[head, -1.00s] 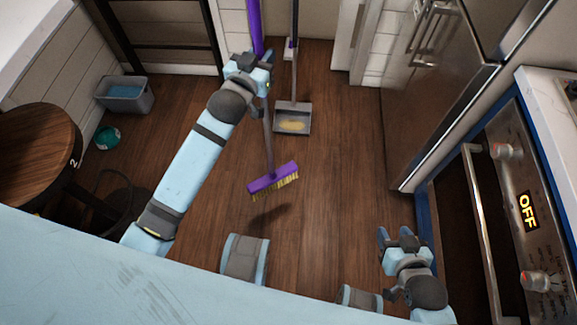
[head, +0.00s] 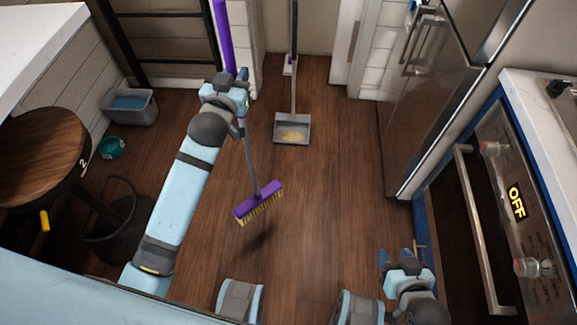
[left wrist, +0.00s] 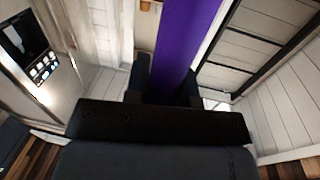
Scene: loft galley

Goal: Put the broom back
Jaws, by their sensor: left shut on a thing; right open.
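The broom has a purple head with yellow bristles (head: 259,203), a grey lower shaft and a purple upper handle (head: 223,38). My left gripper (head: 232,88) is shut on the broom's handle and holds it roughly upright, tilted a little. The broom head appears to hang above the floor, with a dark shadow below it. In the left wrist view the purple handle (left wrist: 184,40) runs between the two fingers. My right gripper (head: 403,254) is open and empty, low at the right near the oven.
A long-handled dustpan (head: 292,119) with yellowish debris stands on the floor ahead. A grey bin (head: 130,108), a teal round item (head: 111,147) and a wooden stool (head: 40,150) are at the left. The fridge (head: 440,100) and oven (head: 500,190) line the right. The middle floor is clear.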

